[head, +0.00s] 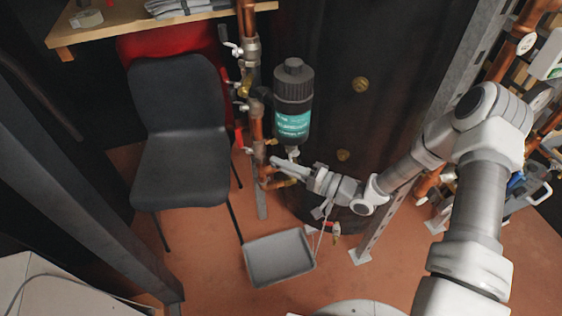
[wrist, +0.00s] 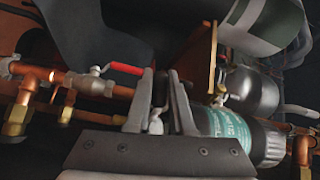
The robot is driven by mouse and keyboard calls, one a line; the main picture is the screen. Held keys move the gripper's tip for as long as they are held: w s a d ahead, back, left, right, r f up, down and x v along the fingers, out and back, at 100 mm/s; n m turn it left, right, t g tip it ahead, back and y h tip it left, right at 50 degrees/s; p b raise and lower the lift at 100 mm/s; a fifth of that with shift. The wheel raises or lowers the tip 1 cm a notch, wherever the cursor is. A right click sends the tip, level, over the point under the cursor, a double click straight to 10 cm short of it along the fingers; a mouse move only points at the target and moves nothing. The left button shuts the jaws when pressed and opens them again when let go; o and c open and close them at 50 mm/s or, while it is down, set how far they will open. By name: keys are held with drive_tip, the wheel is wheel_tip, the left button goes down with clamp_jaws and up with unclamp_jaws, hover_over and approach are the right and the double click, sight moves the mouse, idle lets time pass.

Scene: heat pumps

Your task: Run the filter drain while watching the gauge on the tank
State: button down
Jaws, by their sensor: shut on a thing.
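The filter (head: 293,95) is a dark canister with a teal label, upright beside copper pipework in the head view. It also shows in the wrist view (wrist: 232,128), just right of my fingers. A small drain valve (head: 293,153) sits under its bottom end. My gripper (head: 276,162) is at that valve, and it also shows in the wrist view (wrist: 163,95). It is shut on a small pale metal part (wrist: 156,122), apparently the drain handle, mostly hidden by the fingers. The large dark tank (head: 335,60) stands behind. It bears round brass fittings; I cannot make out a gauge reading.
A black chair (head: 183,140) stands left of the pipes. A metal post (head: 380,225) stands right of the tank. A wooden shelf (head: 150,22) is at upper left.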

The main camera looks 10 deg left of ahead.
drive_tip(key=shift+f+n+h+p, duration=0.25)
drive_tip(key=shift+n+h+p, duration=0.4)
drive_tip(key=shift+n+h, duration=0.15)
drive_tip(key=shift+w+d+f+n+h, duration=0.1)
drive_tip(key=shift+d+f+n+h, duration=0.05)
drive_tip(key=shift+f+n+h, duration=0.3)
drive_tip(key=c, duration=0.8)
unclamp_jaws()
drive_tip(key=shift+d, duration=0.1)
drive_tip(key=p+v, duration=0.3)
drive_tip(key=v, duration=1.4)
drive_tip(key=shift+d+r, duration=0.1)
drive_tip(key=shift+d, duration=0.05)
